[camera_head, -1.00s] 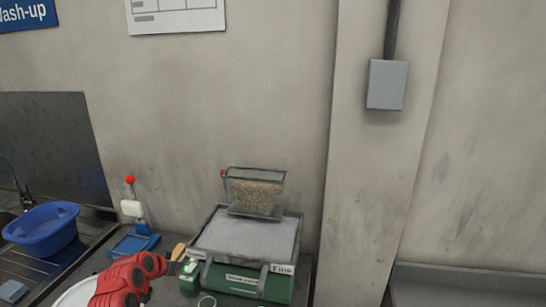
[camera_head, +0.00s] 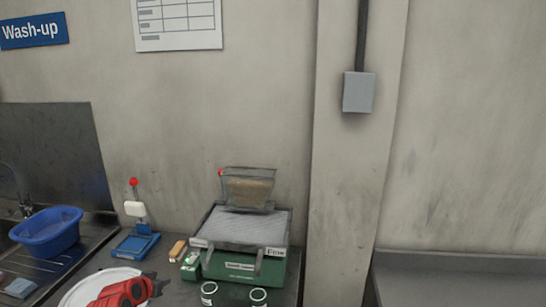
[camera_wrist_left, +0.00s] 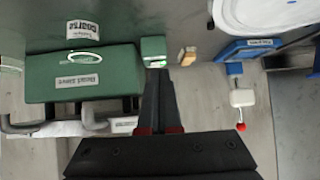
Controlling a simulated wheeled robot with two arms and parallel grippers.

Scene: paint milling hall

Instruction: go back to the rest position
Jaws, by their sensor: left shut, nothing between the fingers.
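My left gripper (camera_head: 161,279) is low in the head view, at the end of a red arm. In the left wrist view its two dark fingers (camera_wrist_left: 160,85) lie together, with nothing between them. The fingers point towards the counter beside a green machine (camera_head: 242,268), which also shows in the left wrist view (camera_wrist_left: 75,85). The gap between fingertips and counter cannot be judged. My right gripper is in neither view.
A clear hopper (camera_head: 249,188) with brown grains tops the machine. Two small jars (camera_head: 209,293) stand in front. A white round dish (camera_head: 72,298), blue stand (camera_head: 135,242) and blue basin (camera_head: 47,233) are to the left. The wall (camera_head: 260,80) is behind.

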